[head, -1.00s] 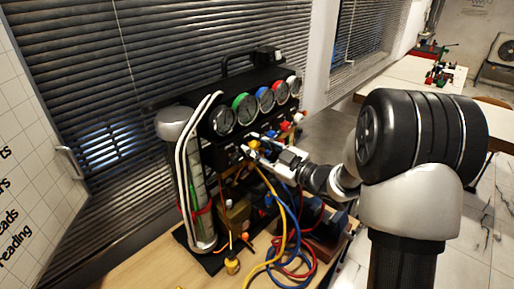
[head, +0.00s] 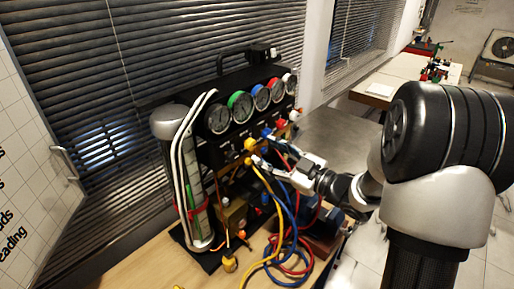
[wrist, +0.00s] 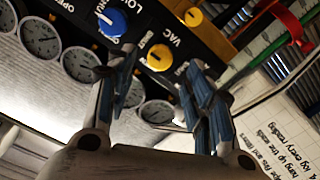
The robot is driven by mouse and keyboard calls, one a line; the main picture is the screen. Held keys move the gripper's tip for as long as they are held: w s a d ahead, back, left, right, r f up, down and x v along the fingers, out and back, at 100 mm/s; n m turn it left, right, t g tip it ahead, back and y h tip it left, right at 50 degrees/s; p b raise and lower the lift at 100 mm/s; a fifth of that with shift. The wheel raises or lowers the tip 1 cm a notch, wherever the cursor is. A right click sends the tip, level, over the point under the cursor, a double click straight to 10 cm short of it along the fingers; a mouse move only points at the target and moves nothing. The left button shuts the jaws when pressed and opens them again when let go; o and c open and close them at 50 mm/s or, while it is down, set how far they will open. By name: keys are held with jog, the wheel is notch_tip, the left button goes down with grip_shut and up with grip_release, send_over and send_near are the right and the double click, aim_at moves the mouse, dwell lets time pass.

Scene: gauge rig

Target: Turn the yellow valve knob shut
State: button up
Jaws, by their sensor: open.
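A yellow knob (head: 250,144) sticks out from the front of the black gauge panel in the head view. In the wrist view a yellow knob (wrist: 160,57) by the VAC label lies between my fingertips in the picture, and a second yellow knob (wrist: 193,17) lies beyond it. My gripper (head: 268,159) is just right of and below the yellow knob in the head view. Its two fingers (wrist: 159,80) are apart with nothing held. I cannot tell the exact gap between fingertips and knob.
A blue knob (wrist: 111,24) is close to my left finger in the wrist view. Gauges (head: 241,106) line the panel top. Yellow, blue and red hoses (head: 286,225) hang below the gripper. A cylinder with a silver cap (head: 175,121) stands at the left.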

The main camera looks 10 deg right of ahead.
jog(key=v, duration=0.5)
jog(key=shift+s+d, duration=0.2)
jog(key=shift+s, duration=0.15)
jog(key=w+d+r+m+h+b, duration=0.1)
jog(key=w+d+r+m+h, duration=0.25)
jog(key=h, duration=0.55)
jog(key=s+m+g+h+b, duration=0.1)
jog(key=s+m+g+h, duration=0.3)
jog(key=s, duration=0.5)
jog(key=s+a+f+m+g, duration=0.1)
jog(key=s+a+f+g, duration=0.1)
jog(key=s, duration=0.5)
jog(key=s+a+f+m+g+y, duration=0.1)
jog(key=s+a+f+m+g, duration=0.1)
jog(key=s+a, duration=0.2)
jog(key=s+a+f+m+g+y+b, duration=0.1)
jog(key=s+a+f+m+g, duration=0.1)
jog(key=s, duration=0.8)
jog(key=shift+s+a+f, duration=0.25)
jog(key=shift+a+f, duration=0.25)
jog(key=shift+a, duration=0.55)
jog(key=shift+c, duration=0.6)
